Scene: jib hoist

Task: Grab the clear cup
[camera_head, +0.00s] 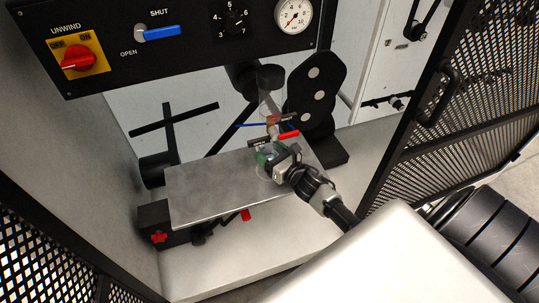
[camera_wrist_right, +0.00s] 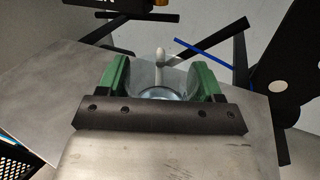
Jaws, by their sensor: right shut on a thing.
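The clear cup (camera_wrist_right: 160,94) shows in the right wrist view between the two green finger pads of my right gripper (camera_wrist_right: 161,76). Its round rim and see-through wall are visible. My right gripper (camera_head: 271,157) is shut on the cup, just over the metal plate (camera_head: 210,185) in the head view. The cup is small and partly hidden by the fingers there; I cannot tell whether it touches the plate. A small spout-like piece (camera_wrist_right: 160,54) shows just beyond the cup in the wrist view. My left gripper is not in view.
A valve with a red lever (camera_head: 288,135) and a clear tube (camera_head: 271,90) stand just behind the gripper. A black panel (camera_head: 200,40) with a blue handle overhangs the back. Mesh doors (camera_head: 455,100) flank the bay. The plate's left part is clear.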

